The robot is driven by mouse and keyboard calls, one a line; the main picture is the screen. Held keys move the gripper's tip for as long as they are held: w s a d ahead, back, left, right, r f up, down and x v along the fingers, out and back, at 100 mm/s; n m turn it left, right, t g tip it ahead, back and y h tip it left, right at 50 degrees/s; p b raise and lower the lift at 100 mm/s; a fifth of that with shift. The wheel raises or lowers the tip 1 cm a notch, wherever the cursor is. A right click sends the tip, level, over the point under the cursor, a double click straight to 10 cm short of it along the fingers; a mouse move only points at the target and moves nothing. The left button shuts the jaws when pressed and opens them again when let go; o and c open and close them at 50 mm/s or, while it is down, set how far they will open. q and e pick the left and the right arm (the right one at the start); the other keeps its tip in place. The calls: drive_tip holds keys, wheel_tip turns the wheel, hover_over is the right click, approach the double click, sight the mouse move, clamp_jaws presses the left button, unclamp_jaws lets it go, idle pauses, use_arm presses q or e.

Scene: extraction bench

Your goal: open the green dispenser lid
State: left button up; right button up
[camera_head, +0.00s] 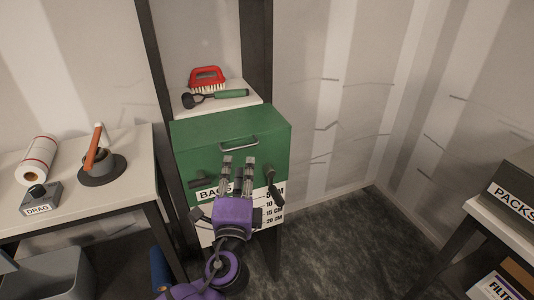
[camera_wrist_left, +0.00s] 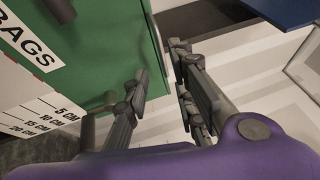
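The green dispenser (camera_head: 185,165) stands at the middle of the head view, with a "BAGS" label and a cm scale on its front. Its green lid (camera_head: 215,127) lies flat and looks closed. A pale metal handle (camera_head: 240,142) is at the lid's front edge. My left gripper (camera_head: 239,160), purple with grey fingers, is in front of the dispenser, fingertips just below the handle. The green front (camera_wrist_left: 100,40) shows there on the left. My right gripper is not in view.
Dark knobs stick out of the dispenser's front, one on each side (camera_head: 201,183) (camera_head: 273,185). A white shelf (camera_head: 250,97) behind the lid holds a red brush (camera_head: 207,76) and a green-handled tool (camera_head: 230,94). A table (camera_head: 130,150) stands left, a "PACKS" box (camera_head: 510,190) right.

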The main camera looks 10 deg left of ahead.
sight(240, 148)
use_arm(q)
drive_tip(key=x, duration=0.4)
drive_tip(key=p+x, duration=0.1)
drive_tip(key=x, duration=0.3)
drive_tip(key=shift+a+r, duration=0.15)
drive_tip(key=shift+r, duration=0.05)
clamp_jaws()
drive_tip(key=shift+f, duration=0.1)
